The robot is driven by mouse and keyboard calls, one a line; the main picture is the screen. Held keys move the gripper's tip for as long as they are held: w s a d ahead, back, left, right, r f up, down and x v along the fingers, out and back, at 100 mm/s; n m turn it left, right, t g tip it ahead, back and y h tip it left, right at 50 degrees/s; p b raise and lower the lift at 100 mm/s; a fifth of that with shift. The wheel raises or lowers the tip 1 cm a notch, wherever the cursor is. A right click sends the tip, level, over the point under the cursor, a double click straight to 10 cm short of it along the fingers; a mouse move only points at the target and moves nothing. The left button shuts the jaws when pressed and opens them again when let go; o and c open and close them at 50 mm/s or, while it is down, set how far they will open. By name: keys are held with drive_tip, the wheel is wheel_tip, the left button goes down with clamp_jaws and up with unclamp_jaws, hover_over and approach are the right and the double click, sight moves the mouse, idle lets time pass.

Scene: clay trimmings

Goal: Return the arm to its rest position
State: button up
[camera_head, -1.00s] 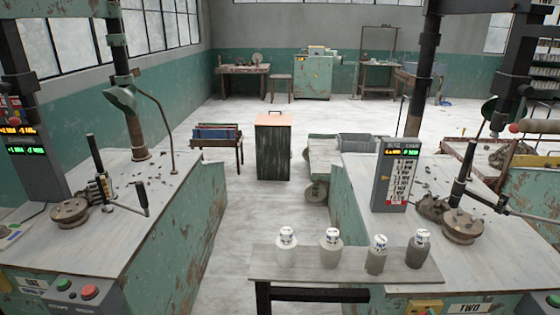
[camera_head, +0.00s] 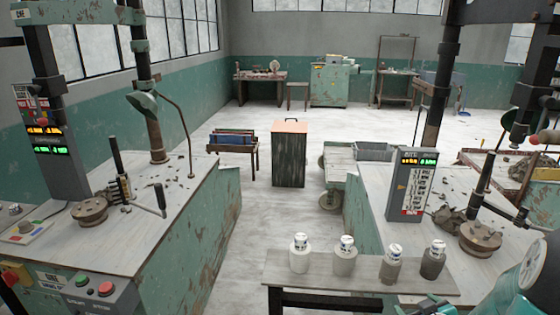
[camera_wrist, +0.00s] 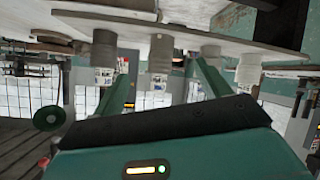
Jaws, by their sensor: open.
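My gripper (camera_wrist: 162,76) shows in the wrist view with its two green fingers apart. No object is clamped between them. The wrist picture appears upside down, with the bench board (camera_wrist: 130,24) along the top and several jars hanging from it in the picture. One jar (camera_wrist: 160,53) lies in line with the gap between the fingers, seemingly beyond them. In the head view, green and grey parts of my arm show at the lower right edge. The fingertips cannot be made out there.
A narrow bench (camera_head: 285,268) holds a row of jars, including a pale one (camera_head: 299,254) and a dark one (camera_head: 433,260). Green machine tables stand left (camera_head: 130,210) and right (camera_head: 375,222). A dark cabinet (camera_head: 289,158) stands on the floor between. Open floor lies behind it.

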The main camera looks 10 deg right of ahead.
drive_tip(key=a+r+m+g+h, duration=0.1)
drive_tip(key=a+r+g+h, duration=0.15)
drive_tip(key=a+r, duration=1)
drive_tip(key=s+a+r+g+y, duration=0.1)
drive_tip(key=s+a+r+y, duration=0.1)
drive_tip(key=s+a, duration=0.3)
drive_tip(key=s+a+r+g+y, duration=0.2)
drive_tip(key=s+a+r, duration=0.3)
drive_tip(key=a, duration=0.5)
drive_tip(key=shift+s+m+y, duration=0.3)
drive_tip(key=shift+s+y, duration=0.05)
drive_tip(key=shift+s, duration=0.1)
